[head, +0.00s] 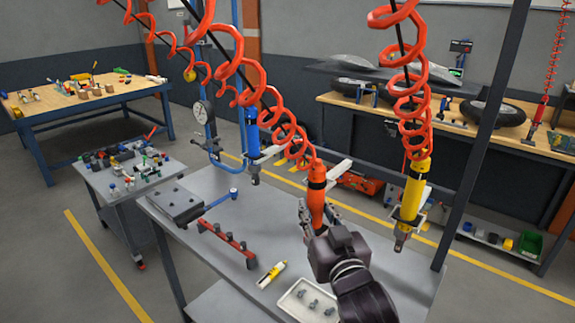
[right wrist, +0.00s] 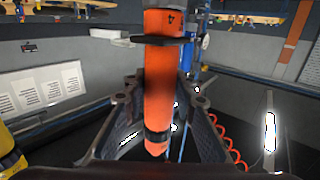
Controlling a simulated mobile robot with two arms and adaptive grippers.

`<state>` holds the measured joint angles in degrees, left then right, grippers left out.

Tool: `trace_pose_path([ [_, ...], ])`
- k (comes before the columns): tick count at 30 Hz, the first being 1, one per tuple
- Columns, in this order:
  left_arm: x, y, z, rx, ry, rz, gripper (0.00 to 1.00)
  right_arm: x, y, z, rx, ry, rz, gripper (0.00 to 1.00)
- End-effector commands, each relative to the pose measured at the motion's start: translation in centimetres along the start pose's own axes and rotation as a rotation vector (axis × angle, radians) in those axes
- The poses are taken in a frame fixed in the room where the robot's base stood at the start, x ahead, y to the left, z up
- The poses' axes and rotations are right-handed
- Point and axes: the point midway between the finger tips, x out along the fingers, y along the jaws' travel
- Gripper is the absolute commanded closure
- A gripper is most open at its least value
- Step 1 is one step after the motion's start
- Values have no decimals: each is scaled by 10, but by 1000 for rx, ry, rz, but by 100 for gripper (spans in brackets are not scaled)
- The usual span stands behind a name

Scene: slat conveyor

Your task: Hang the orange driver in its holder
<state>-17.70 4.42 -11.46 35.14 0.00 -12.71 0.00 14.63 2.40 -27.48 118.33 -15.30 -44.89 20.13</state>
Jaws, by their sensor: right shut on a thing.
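The orange driver (head: 316,200) hangs upright below a red coiled hose, over the grey workbench. My right gripper (head: 308,217) is shut around its lower body. In the right wrist view the orange driver (right wrist: 159,85) stands between the two fingers of my right gripper (right wrist: 160,125), with a dark band near its top. A pale holder arm (head: 339,170) is just right of the driver's upper part in the head view. A pale piece (right wrist: 110,35) shows left of the driver in the wrist view. I cannot tell whether driver and holder touch. My left gripper is not in view.
A blue driver (head: 253,140) hangs left and a yellow driver (head: 414,190) hangs right, near a dark post (head: 485,140). The workbench (head: 240,210) carries a red rack (head: 229,242), a yellow-white tool (head: 272,273) and a white tray (head: 290,306) with small parts.

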Motion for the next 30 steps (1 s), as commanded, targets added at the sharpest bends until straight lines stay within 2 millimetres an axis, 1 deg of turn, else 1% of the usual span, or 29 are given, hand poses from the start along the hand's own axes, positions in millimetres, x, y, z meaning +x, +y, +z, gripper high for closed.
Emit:
trace_pose_path([
  [1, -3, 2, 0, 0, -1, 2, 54, 12, -8, -18, -4, 6, -16, 100],
  [3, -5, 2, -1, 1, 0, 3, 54, 26, -20, -34, -4, 4, -38, 100],
  [6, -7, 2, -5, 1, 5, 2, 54, 40, -33, -53, -3, 2, -63, 100],
  [9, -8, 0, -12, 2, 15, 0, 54, 49, -42, -66, -2, -1, -78, 100],
  [12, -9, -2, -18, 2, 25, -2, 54, 53, -46, -73, -2, -3, -84, 100],
  [16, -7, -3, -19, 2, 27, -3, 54, 57, -45, -73, -2, -4, -86, 100],
  [20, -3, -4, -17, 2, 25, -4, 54, 62, -39, -70, -2, -5, -86, 100],
  [30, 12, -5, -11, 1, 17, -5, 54, 82, -14, -63, -2, -4, -83, 100],
])
